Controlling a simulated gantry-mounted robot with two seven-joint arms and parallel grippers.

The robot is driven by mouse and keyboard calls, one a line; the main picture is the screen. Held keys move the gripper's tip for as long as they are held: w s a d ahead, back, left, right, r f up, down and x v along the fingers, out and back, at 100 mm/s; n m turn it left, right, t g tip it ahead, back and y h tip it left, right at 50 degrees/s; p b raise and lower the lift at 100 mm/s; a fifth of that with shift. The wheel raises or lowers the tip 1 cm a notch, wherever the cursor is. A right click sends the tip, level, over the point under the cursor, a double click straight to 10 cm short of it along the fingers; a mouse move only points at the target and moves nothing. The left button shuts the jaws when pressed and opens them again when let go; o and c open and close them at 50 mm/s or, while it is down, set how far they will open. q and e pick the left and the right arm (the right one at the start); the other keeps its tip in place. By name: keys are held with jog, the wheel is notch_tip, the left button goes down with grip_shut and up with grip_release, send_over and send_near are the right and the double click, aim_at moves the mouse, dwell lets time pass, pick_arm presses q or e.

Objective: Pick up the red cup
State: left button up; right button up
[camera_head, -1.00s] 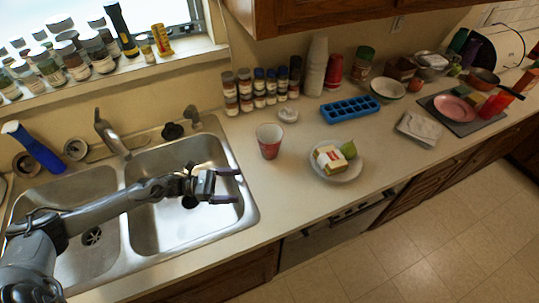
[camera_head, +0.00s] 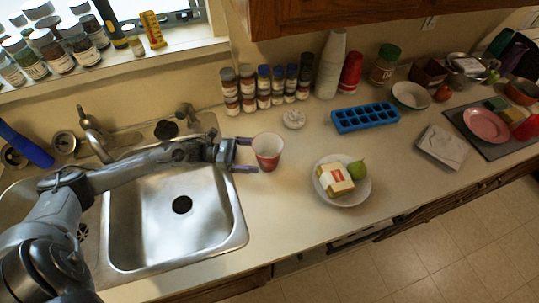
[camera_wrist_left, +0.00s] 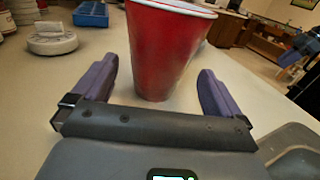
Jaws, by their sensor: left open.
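The red cup (camera_head: 268,152), with a white rim and inside, stands upright on the counter just right of the sink. My left gripper (camera_head: 246,156) is open at the cup's left side, with its fingers pointing toward it. In the left wrist view the red cup (camera_wrist_left: 165,50) stands directly ahead, between the lines of the two purple fingers of my left gripper (camera_wrist_left: 158,88). Gaps show between the cup and both fingers.
The sink basin (camera_head: 125,225) lies under my left arm. Spice jars (camera_head: 264,88) and a small white round object (camera_head: 293,119) stand behind the cup. A plate (camera_head: 345,198) with a yellow-white package and green fruit lies to its right. A blue ice tray (camera_head: 365,118) lies farther back.

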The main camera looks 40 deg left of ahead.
aim_at(268, 155)
pick_arm(q)
jog(key=p+x, duration=0.1)
jog(key=x, duration=0.3)
jog(key=shift+w+d+r, duration=0.1)
jog(key=shift+d, duration=0.05)
jog(key=shift+w+d, duration=0.35)
jog(key=shift+d, duration=0.1)
jog(key=shift+c, duration=0.2)
jog(key=c, duration=0.7)
